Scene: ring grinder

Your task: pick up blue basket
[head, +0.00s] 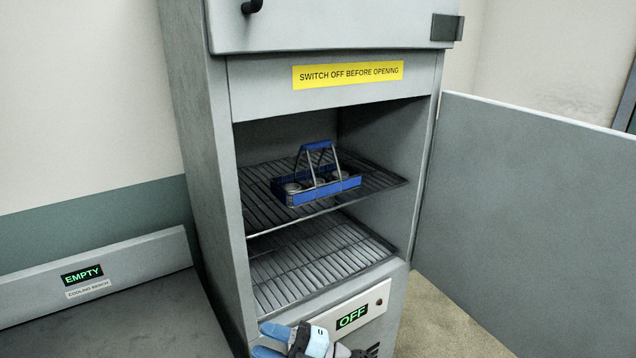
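The blue basket (326,189) has a raised handle with a blue grip and holds several round grey items. It stands upright on the upper wire shelf (262,203) inside the open grey cabinet, near the shelf's front. My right gripper (262,340) shows at the bottom edge, low in front of the cabinet and well below the basket. Its two blue fingertips are apart with nothing seen between them. The lower finger is partly cut off by the frame. My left gripper is not in view.
The cabinet door (530,200) stands wide open on the right. A lower wire shelf (320,262) is empty. The control panel (365,310) reads OFF. A bench (130,325) at the lower left has an EMPTY sign (82,274) and a clear top.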

